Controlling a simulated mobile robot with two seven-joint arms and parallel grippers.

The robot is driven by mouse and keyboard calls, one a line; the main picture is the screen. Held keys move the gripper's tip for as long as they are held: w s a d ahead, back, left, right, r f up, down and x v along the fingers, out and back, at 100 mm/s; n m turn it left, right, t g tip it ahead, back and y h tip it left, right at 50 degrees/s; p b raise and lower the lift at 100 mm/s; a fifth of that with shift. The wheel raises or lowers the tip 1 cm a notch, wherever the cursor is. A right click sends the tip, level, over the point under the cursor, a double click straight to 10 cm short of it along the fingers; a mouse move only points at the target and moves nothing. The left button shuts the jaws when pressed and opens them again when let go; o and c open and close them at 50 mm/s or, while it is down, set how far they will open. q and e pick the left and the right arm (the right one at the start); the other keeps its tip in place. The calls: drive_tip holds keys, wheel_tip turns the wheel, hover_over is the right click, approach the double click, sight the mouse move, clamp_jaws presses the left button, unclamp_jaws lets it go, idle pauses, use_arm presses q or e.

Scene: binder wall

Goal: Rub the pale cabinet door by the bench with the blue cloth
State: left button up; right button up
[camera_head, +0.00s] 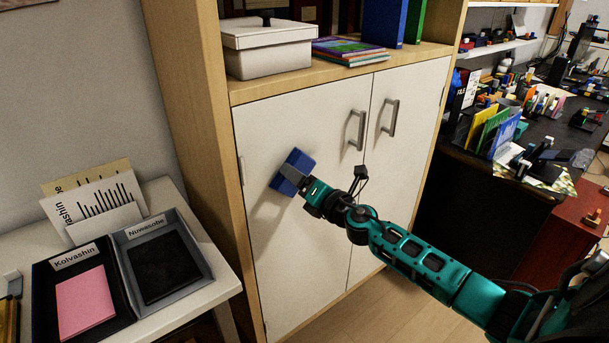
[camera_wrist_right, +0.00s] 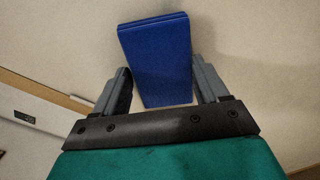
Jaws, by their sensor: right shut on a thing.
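The pale cabinet door (camera_head: 303,240) is the left one of two, shut, with a metal handle (camera_head: 356,130) near its right edge. My right gripper (camera_head: 291,177) is in front of the door's upper middle. It is shut on the blue cloth (camera_head: 300,159), a folded block. In the right wrist view the cloth (camera_wrist_right: 157,60) sits between the two fingers, with the pale surface behind it. The cloth is at or very near the door; I cannot tell whether it touches. My left gripper is not in view.
A white bench (camera_head: 222,291) at left bears two labelled trays and cards. The right door (camera_head: 413,150) also has a handle (camera_head: 390,117). A white lidded box (camera_head: 268,50) and books (camera_head: 348,48) sit on the shelf above. A cluttered dark desk (camera_head: 515,185) stands at right.

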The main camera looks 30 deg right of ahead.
sight(312, 161)
wheel_tip(312, 161, up, 2)
drive_tip(key=shift+r+p, duration=0.2)
drive_tip(key=shift+p, duration=0.7)
drive_tip(key=shift+d+f, duration=0.15)
drive_tip(key=shift+d, duration=0.1)
drive_tip(key=shift+w+d+b, duration=0.15)
drive_tip(key=shift+d+b, duration=0.65)
drive_tip(key=shift+d, duration=0.25)
drive_tip(key=shift+d+b, duration=0.4)
drive_tip(key=shift+d, duration=0.55)
drive_tip(key=shift+w+d+b, duration=0.15)
drive_tip(key=shift+d+b, duration=0.8)
drive_tip(key=shift+d, duration=0.6)
drive_tip(key=shift+w+d+b, duration=0.15)
drive_tip(key=shift+d+b, duration=0.75)
drive_tip(key=shift+d, duration=0.6)
drive_tip(key=shift+w+d+b, duration=0.1)
drive_tip(key=shift+d+b, duration=0.4)
drive_tip(key=shift+d, duration=0.3)
drive_tip(key=shift+a+p, duration=0.2)
drive_tip(key=shift+p, duration=0.15)
drive_tip(key=shift+a+r+p, duration=0.2)
drive_tip(key=shift+a+p, duration=0.75)
drive_tip(key=shift+a, duration=0.55)
drive_tip(key=shift+s+a+f, duration=0.1)
drive_tip(key=shift+s+a, duration=0.1)
drive_tip(key=shift+a, duration=0.3)
